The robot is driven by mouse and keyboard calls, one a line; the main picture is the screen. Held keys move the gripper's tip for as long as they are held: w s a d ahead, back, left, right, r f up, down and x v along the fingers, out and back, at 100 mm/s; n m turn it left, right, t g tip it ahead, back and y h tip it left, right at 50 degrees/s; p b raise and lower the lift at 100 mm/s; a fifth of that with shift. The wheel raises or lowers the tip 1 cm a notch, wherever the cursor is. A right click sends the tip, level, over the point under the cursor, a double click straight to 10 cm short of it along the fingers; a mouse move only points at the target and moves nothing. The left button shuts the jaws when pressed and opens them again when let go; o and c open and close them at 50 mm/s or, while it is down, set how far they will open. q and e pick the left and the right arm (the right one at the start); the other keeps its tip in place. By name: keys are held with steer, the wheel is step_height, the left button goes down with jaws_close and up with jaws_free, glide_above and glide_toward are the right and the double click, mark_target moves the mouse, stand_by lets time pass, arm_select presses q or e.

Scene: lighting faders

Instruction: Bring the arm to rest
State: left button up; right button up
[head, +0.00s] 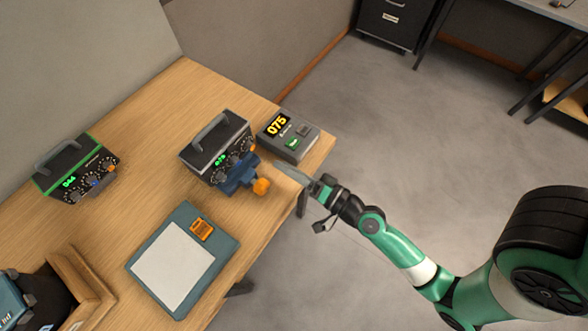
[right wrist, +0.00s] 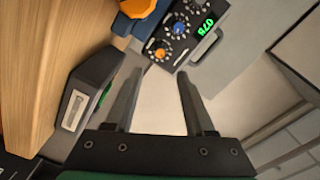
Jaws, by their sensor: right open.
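My right gripper (head: 288,172) is in the head view, off the table's right edge, beside the blue clamp with an orange knob (head: 261,186). Its jaws (right wrist: 158,86) are open in the right wrist view, with nothing between them. The middle black dial box (head: 213,147) has a grey handle and a lit green display; it also shows in the right wrist view (right wrist: 190,38). A grey box (head: 300,146) with a yellow "075" display and a green button stands at the table corner. My left gripper is not in view.
A black dial box with green trim (head: 76,168) stands at the left of the wooden table (head: 140,115). A teal pad with a white sheet (head: 174,265) lies in front. A wooden tray (head: 92,290) is at lower left. Open floor (head: 420,140) lies right of the table.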

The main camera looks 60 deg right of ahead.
steer(key=shift+s+a, duration=0.15)
steer(key=shift+s, duration=0.95)
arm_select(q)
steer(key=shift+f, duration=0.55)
